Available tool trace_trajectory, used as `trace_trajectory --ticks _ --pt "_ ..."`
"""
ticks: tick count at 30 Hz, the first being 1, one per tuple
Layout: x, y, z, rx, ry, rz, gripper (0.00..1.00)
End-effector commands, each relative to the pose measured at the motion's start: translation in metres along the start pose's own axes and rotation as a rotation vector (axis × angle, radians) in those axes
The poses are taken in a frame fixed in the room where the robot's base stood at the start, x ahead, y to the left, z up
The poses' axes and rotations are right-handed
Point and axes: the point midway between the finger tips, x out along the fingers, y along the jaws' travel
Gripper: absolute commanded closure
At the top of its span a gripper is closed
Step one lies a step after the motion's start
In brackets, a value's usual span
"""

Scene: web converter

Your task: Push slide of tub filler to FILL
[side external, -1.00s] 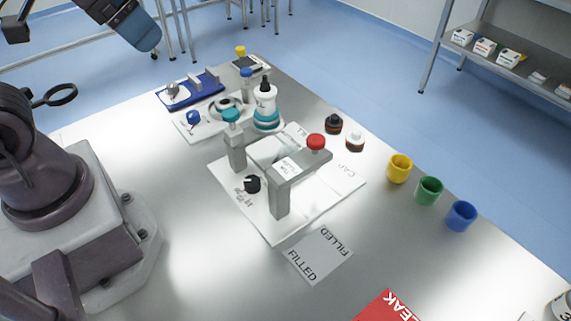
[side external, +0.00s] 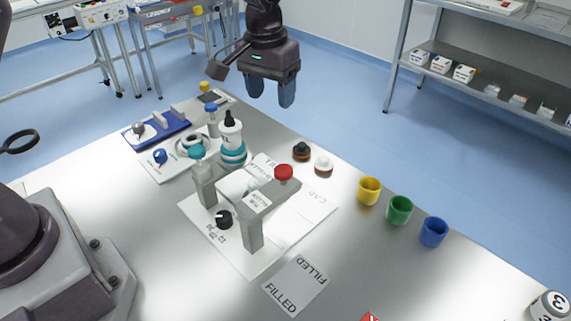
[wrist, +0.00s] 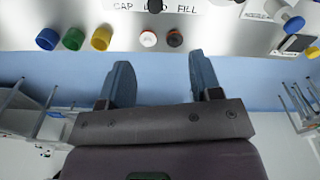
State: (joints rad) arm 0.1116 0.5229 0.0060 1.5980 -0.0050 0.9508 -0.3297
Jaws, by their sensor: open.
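The tub filler (side external: 252,228) is a grey bracket with a labelled top on a white base plate, in the middle of the side external view. A red knob (side external: 283,172) tops one end, a teal knob (side external: 197,152) tops a second post, and a black dial (side external: 224,219) sits on the plate. The slide cannot be told apart clearly. CAP, LOAD and FILL lettering (wrist: 155,6) shows at the wrist view's top edge. My gripper (side external: 286,104) is open and empty, raised beyond the table's far edge; its fingers also show in the wrist view (wrist: 160,62).
A white dropper-type bottle (side external: 231,137) with teal bands stands behind the filler. Two small capped jars (side external: 312,160) and yellow, green and blue cups (side external: 400,209) stand along the far right edge. A FILLED card (side external: 296,284) lies in front.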

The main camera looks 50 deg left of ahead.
Motion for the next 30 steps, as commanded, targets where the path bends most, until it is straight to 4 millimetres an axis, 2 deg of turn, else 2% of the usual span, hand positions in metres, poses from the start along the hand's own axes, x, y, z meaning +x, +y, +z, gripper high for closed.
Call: trace_trajectory --ticks 1,3,6,14,24,30 --pt "0.019 0.005 -0.006 -0.008 -0.024 -0.008 0.42" --pt "0.037 0.010 -0.012 -0.020 -0.043 -0.016 0.42" --pt "0.053 0.014 -0.017 -0.030 -0.059 -0.022 0.42" --pt "0.079 0.015 -0.017 -0.036 -0.069 -0.026 0.42" --pt "0.148 0.013 -0.012 -0.036 -0.069 -0.026 0.42" --pt "0.177 0.012 -0.011 -0.036 -0.067 -0.026 0.42"
